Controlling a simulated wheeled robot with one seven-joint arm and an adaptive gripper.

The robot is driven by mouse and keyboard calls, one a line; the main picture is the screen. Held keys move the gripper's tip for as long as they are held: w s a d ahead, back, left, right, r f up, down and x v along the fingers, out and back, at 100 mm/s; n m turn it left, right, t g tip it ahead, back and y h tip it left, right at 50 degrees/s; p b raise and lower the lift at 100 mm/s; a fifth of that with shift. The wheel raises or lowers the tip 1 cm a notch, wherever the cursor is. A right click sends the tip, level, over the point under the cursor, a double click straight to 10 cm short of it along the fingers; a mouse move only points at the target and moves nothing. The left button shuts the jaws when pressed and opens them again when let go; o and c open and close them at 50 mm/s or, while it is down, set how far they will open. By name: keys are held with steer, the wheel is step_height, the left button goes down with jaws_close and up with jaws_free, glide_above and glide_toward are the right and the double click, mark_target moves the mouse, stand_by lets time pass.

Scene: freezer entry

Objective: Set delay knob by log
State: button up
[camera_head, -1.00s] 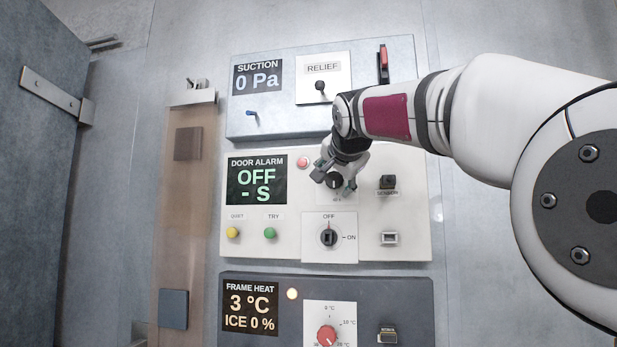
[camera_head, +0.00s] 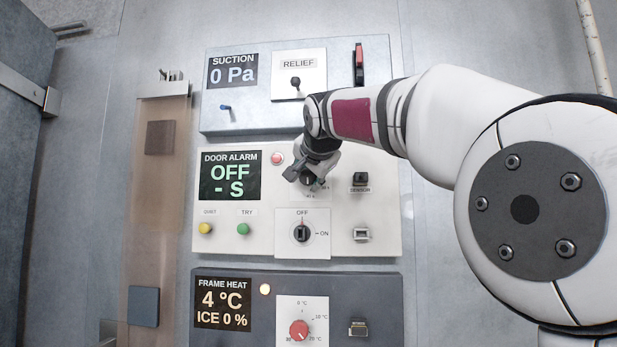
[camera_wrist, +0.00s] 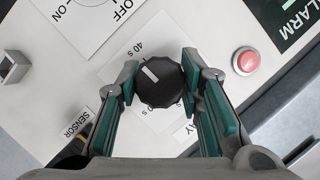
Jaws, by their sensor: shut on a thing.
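The black fluted delay knob (camera_wrist: 162,88) sits between my gripper's teal-padded fingers in the wrist view. My gripper (camera_wrist: 160,74) is shut on it. The knob's white mark points to the upper left, roughly toward the printed "40 s". In the head view my gripper (camera_head: 309,179) covers most of the knob and its scale. The door alarm panel (camera_head: 385,215) has a display (camera_head: 230,175) reading "OFF" and "- S". Its OFF/ON switch (camera_head: 301,233) appears to point at OFF. No log is legible in these views.
The red button (camera_wrist: 246,61) is close beside my right finger in the wrist view. The sensor part (camera_head: 360,179) lies right of the knob. The suction panel (camera_head: 240,122) is above, and the frame heat panel (camera_head: 385,290) with its red knob (camera_head: 299,329) is below.

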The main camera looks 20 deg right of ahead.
steer(key=shift+s+a+n+g+h+p, duration=0.1)
steer(key=shift+n+g+h+p, duration=0.45)
steer(key=shift+n+p, duration=0.5)
steer(key=shift+n+g+h+p, duration=0.25)
steer(key=shift+n+h+p, duration=0.3)
steer(key=shift+n, duration=0.5)
steer(key=n+g+h+p, duration=0.1)
steer(key=n+h, duration=0.1)
steer(key=n, duration=0.1)
steer(key=shift+n, duration=0.3)
steer(key=n+h, duration=0.3)
steer(key=n, duration=0.1)
steer(key=n+h, duration=0.1)
steer(key=n, duration=0.1)
steer(key=n+h+p, duration=0.1)
steer(key=n, duration=0.1)
steer(key=shift+f+n+h, duration=0.1)
steer(key=shift+n+h, duration=0.2)
steer(key=shift+n, duration=0.1)
